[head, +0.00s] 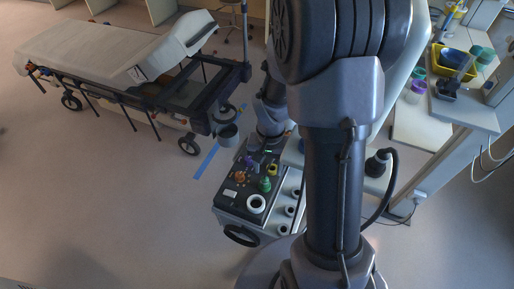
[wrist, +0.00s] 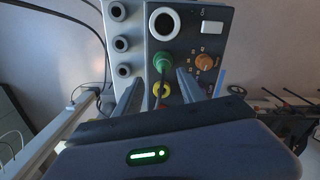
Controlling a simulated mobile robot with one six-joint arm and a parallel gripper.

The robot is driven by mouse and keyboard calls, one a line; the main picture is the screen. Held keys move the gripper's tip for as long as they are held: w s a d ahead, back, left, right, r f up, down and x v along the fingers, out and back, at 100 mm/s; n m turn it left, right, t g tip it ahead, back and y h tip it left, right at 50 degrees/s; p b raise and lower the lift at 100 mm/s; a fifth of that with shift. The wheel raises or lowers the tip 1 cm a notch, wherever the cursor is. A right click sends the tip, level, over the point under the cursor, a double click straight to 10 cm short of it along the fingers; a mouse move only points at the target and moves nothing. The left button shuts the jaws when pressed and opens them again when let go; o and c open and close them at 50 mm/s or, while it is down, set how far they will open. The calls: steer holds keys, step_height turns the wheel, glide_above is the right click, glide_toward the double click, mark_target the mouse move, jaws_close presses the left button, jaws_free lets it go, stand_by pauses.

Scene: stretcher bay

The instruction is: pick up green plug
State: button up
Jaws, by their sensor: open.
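The green plug (head: 265,184) stands on the dark top panel of a box-shaped device (head: 229,207) in the head view. In the wrist view the green plug (wrist: 162,62) shows beyond the fingers, near the white ring socket. My gripper (wrist: 158,88) is open, with one finger on each side of the line to the plug. No contact with the plug shows. In the head view my gripper is mostly hidden behind my arm, near the far end of the device.
The panel also holds an orange knob (wrist: 204,62), a yellow ring (wrist: 160,90) and a white ring (head: 256,203). Several round sockets line the device's side. A stretcher (head: 110,55) stands at the back left. A shelf (head: 465,112) with cups and trays is at right. Floor at left is clear.

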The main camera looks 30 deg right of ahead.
mark_target(265, 179)
steer(key=f, duration=0.2)
steer(key=f+b, duration=0.1)
steer(key=f, duration=0.1)
steer(key=a+f+b, duration=0.1)
steer(key=f, duration=0.1)
steer(key=shift+f, duration=0.4)
steer(key=shift+r, duration=0.1)
jaws_close()
